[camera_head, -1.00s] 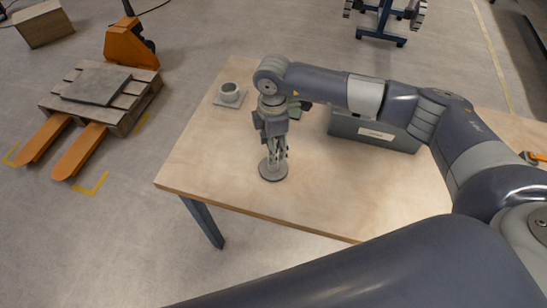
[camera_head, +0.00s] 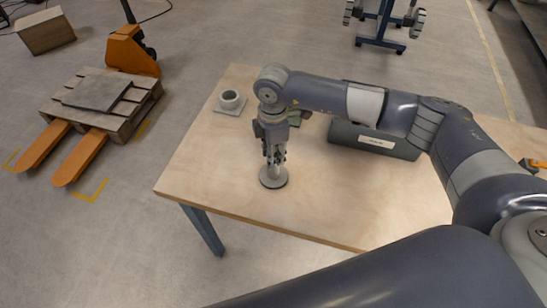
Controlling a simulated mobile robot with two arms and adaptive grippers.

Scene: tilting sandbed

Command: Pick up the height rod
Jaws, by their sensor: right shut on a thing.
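The height rod (camera_head: 273,179) stands upright on a round grey base near the left front part of the wooden table (camera_head: 330,205). My right gripper (camera_head: 274,160) points down over it and is shut on the rod's shaft, which the fingers partly hide. I cannot tell whether the base still touches the table. My left gripper does not show.
A grey cup-like holder on a square plate (camera_head: 230,102) stands at the table's back left. A grey box with a white label (camera_head: 376,141) lies behind my right forearm. An orange-handled item (camera_head: 531,165) is at the far right. The table's front middle is clear.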

